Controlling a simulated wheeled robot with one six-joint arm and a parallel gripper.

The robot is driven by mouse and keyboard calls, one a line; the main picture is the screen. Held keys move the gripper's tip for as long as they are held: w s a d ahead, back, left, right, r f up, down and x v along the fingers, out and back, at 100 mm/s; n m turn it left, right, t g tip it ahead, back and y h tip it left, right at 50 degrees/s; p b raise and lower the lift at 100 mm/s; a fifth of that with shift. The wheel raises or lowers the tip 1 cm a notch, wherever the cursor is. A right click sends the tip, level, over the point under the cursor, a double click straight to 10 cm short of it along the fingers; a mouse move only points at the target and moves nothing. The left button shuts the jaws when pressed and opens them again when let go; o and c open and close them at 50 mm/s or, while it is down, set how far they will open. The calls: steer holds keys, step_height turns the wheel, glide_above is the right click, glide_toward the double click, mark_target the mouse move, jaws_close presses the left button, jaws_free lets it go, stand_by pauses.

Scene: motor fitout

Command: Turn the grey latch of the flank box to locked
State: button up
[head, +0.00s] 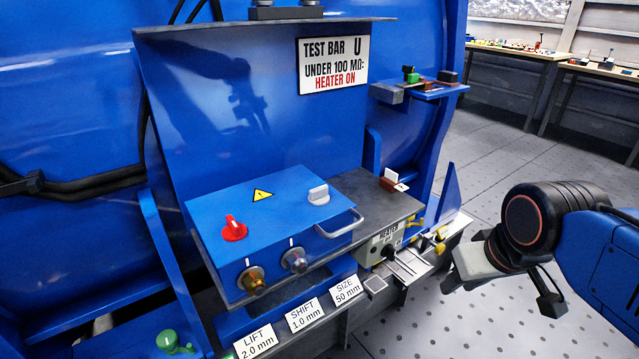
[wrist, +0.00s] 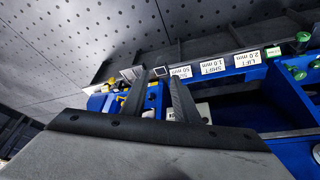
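The flank box is a blue box (head: 262,215) on the dark ledge of the blue housing, with a warning triangle on its lid. Its grey latch (head: 318,194) is a small knob on the lid, right of the red knob (head: 234,229). My gripper (wrist: 158,78) shows two dark fingers apart in the wrist view, with nothing held between them. In the head view my gripper (head: 470,268) hangs at the right, clear of the box and beyond the heater unit, its fingers hard to make out. I cannot make out the latch in the wrist view.
A heater unit (head: 384,246) stands right of the box. A sign (head: 333,64) hangs on the upright panel behind. The floor (head: 500,165) at the right is open.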

steer(key=w+a+r+n+g, duration=0.1)
steer(key=w+a+r+n, duration=0.2)
steer(key=r, duration=0.3)
steer(key=w+a+r+n, duration=0.3)
steer(key=r+n, duration=0.1)
steer(key=r, duration=0.2)
step_height(320, 180, up, 21)
steer(key=n+g, duration=0.4)
steer(key=n, duration=1.3)
glide_above(319, 188)
step_height(319, 188, down, 17)
steer(key=shift+r, duration=0.1)
steer(key=shift+c, duration=0.6)
jaws_close()
